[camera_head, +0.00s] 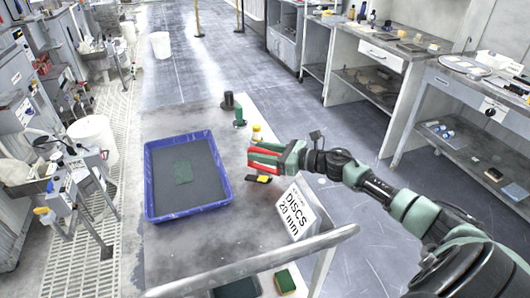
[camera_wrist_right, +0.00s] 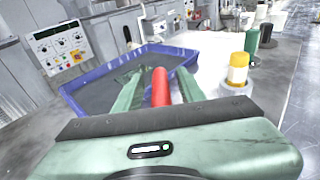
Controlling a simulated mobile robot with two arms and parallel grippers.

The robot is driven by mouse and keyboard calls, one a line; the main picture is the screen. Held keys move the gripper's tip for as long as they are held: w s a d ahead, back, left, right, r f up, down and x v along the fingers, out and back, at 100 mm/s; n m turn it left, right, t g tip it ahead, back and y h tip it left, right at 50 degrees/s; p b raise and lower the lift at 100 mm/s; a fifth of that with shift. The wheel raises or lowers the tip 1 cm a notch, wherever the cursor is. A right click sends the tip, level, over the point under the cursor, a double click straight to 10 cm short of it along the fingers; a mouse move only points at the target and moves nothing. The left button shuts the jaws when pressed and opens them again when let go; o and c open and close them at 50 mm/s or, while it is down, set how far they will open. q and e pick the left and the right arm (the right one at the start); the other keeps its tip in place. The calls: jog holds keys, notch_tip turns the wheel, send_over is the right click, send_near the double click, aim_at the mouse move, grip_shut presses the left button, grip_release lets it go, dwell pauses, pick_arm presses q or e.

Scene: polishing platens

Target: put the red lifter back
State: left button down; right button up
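My right gripper (camera_head: 262,157) is over the grey table, just right of the blue tray. The red lifter (camera_wrist_right: 160,88) shows as a red rod between the two green fingers (camera_wrist_right: 158,90) in the right wrist view, with the fingers close along both sides. Red parts of it also show at the gripper in the head view (camera_head: 264,167). Its far end is hard to make out. My left gripper is not in view.
A black-and-yellow item (camera_head: 263,179) lies below the gripper. A yellow-capped bottle (camera_wrist_right: 237,70) and green bottle (camera_head: 238,112) stand nearby. A "DISCS 20 mm" sign (camera_head: 296,208) stands nearer.

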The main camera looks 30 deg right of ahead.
aim_at(279, 155)
jog(key=shift+r, duration=0.1)
jog(key=b+v, duration=0.1)
jog(key=v, duration=1)
jog(key=shift+b, duration=0.3)
jog(key=shift+s+d+r, duration=0.15)
jog(key=shift+s+d, duration=0.1)
jog(key=shift+s, duration=0.2)
